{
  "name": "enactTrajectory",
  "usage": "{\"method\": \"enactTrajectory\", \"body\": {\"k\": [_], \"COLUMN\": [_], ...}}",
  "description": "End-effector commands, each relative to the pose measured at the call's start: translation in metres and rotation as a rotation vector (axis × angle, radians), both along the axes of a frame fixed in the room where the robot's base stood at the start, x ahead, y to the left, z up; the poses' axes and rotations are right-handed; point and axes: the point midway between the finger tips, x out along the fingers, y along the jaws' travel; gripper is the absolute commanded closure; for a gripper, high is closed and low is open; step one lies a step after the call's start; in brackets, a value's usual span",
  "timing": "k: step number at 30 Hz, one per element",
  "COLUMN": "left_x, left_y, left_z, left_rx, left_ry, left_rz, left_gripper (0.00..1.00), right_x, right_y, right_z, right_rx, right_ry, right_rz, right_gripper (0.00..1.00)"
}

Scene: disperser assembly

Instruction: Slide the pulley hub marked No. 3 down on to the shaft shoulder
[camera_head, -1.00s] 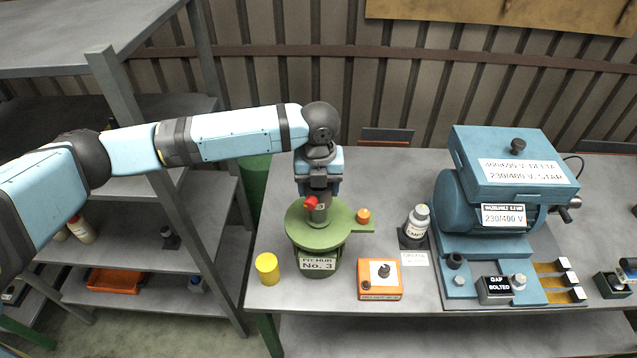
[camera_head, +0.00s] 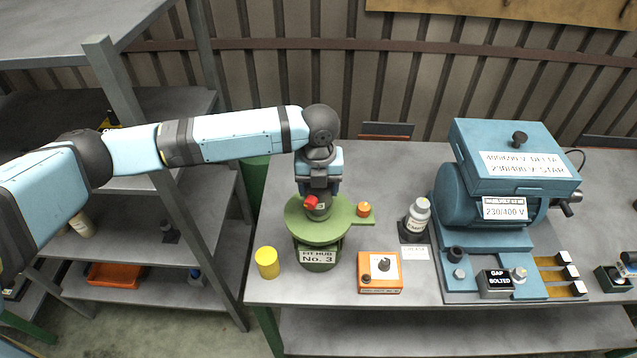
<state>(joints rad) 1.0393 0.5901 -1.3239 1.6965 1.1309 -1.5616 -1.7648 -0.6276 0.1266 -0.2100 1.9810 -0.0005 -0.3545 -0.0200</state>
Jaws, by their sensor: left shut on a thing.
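The pulley hub marked 3 (camera_head: 320,213), a short grey cylinder, is at the middle of a round green plate (camera_head: 298,226). My left gripper (camera_head: 318,196) points down from above and is shut on the hub. A red part (camera_head: 310,202) shows at the hub's upper left. The plate tops a green stand whose label reads "FIT HUB No. 3" (camera_head: 318,256). The shaft and its shoulder are hidden, so I cannot tell whether the hub touches the shoulder. My right gripper is not in view.
An orange knob (camera_head: 363,209) sits on the plate's right arm. A yellow can (camera_head: 267,263) and an orange box (camera_head: 380,272) stand in front on the bench. A white bottle (camera_head: 418,213) and a blue motor (camera_head: 475,200) are to the right. A grey shelf is left.

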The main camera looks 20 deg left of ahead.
Motion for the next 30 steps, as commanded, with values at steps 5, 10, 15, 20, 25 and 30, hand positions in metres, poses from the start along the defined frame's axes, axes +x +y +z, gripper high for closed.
{"method": "enactTrajectory", "body": {"k": [5, 10, 15, 20, 25, 30], "left_x": [0.0, 0.0, 0.0, 0.0, 0.0, 0.001], "left_y": [0.0, 0.0, 0.0, 0.0, 0.0, 0.0], "left_z": [-0.004, -0.008, -0.012, -0.015, -0.019, -0.023], "left_rx": [-0.001, -0.001, -0.001, -0.001, 0.0, 0.0], "left_ry": [0.0, 0.0, 0.0, 0.0, -0.001, -0.001], "left_rz": [0.0, 0.0, 0.0, 0.0, 0.0, 0.001], "left_gripper": [0.85, 0.85, 0.85, 0.85, 0.85, 0.85], "right_x": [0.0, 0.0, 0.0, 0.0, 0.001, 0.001], "right_y": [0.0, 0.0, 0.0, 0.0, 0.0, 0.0], "right_z": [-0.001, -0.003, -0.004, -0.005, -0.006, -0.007], "right_rx": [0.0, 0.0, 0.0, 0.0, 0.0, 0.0], "right_ry": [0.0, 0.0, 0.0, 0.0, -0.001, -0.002], "right_rz": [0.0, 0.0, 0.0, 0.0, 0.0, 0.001], "right_gripper": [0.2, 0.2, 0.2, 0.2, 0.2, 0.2]}}
